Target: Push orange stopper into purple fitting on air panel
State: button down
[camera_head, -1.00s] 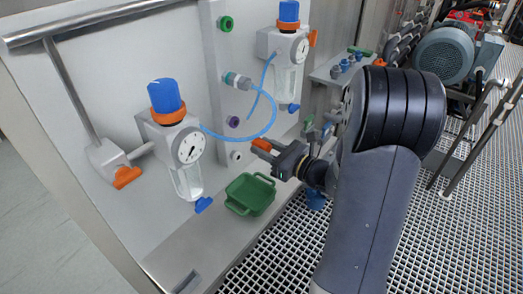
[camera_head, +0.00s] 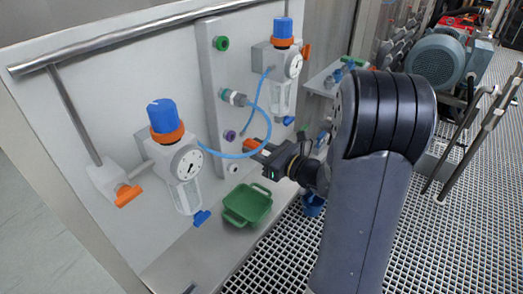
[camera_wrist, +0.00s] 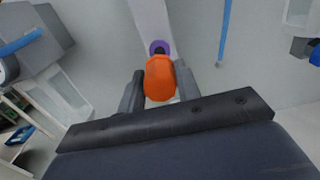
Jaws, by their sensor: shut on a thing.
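The orange stopper (camera_wrist: 159,80) is held between the two fingers of my gripper (camera_wrist: 159,88) in the wrist view. In the head view my gripper (camera_head: 268,153) is to the right of the panel strip, with a bit of the orange stopper (camera_head: 252,144) showing at its tip. The purple fitting (camera_head: 230,136) sits on the pale vertical strip of the air panel (camera_head: 211,75). In the wrist view the purple fitting (camera_wrist: 159,46) lies just beyond the stopper, nearly in line with it and partly hidden. I cannot tell whether they touch.
A blue hose (camera_head: 268,125) loops from the grey connector past the gripper to the near gauge unit (camera_head: 187,162). A green fitting (camera_head: 221,43) is higher on the strip. A green tray (camera_head: 247,205) stands on the ledge below my gripper.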

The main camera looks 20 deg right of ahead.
aim_at(260, 150)
jog(key=shift+x, duration=2.05)
jog(key=shift+b, duration=0.45)
dwell(0.6)
jog(key=shift+w+a, duration=0.35)
jog(key=shift+w, duration=0.1)
dwell(0.4)
jog(key=c, duration=0.9)
grip_release()
jog(key=shift+c, duration=0.2)
jog(key=b+v, duration=0.1)
jog(key=v, duration=1)
jog(key=shift+w+a, duration=0.1)
jog(key=x, duration=1)
jog(key=shift+w+p, duration=0.25)
jog(key=shift+p, duration=0.2)
